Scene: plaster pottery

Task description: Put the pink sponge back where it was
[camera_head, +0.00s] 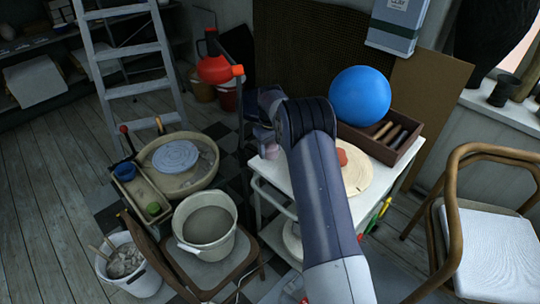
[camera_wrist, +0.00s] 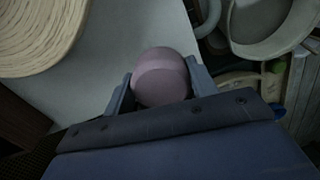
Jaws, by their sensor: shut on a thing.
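The pink sponge (camera_wrist: 160,75) is a rounded, dull-pink piece between the two fingers of my gripper (camera_wrist: 159,86) in the wrist view. The gripper is shut on it, with a finger against each side. In the head view a small part of the pink sponge (camera_head: 271,152) shows left of my arm, at the left edge of the white cart top (camera_head: 280,178). In the wrist view it overlaps the edge of the pale top (camera_wrist: 75,97). I cannot tell whether it touches the top. My arm hides part of the cart.
On the cart are a round pale board (camera_head: 358,178) with a reddish piece (camera_head: 342,157), and a brown tray (camera_head: 410,148) by a blue ball (camera_head: 360,95). A pottery wheel basin (camera_head: 205,165), a bucket (camera_head: 207,240) on a chair, and a wooden armchair (camera_head: 450,200) stand around it.

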